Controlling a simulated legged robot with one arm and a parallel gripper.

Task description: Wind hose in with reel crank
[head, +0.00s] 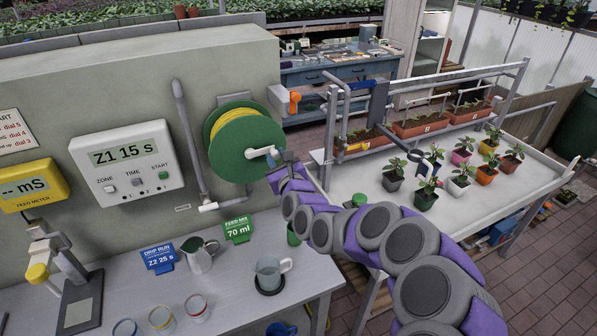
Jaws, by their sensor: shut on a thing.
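The hose reel (246,166) is a green drum on the wall with yellow hose (228,122) wound around it, seen above the bench end. Its white crank (258,153) reaches out from the hub to the right. My arm comes in from the lower right. My gripper (279,156) is at the crank's outer end, small in the head view, and is shut on the crank handle. The handle's grip is mostly hidden by my gripper, and the reel's lower right edge lies close to my wrist.
The bench (225,290) below holds a grey pitcher (199,256), a mug (270,272), several cups and sign cards. A potting table (455,215) with several small plants is to the right, partly behind my arm. A grey pipe (188,130) stands left of the reel.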

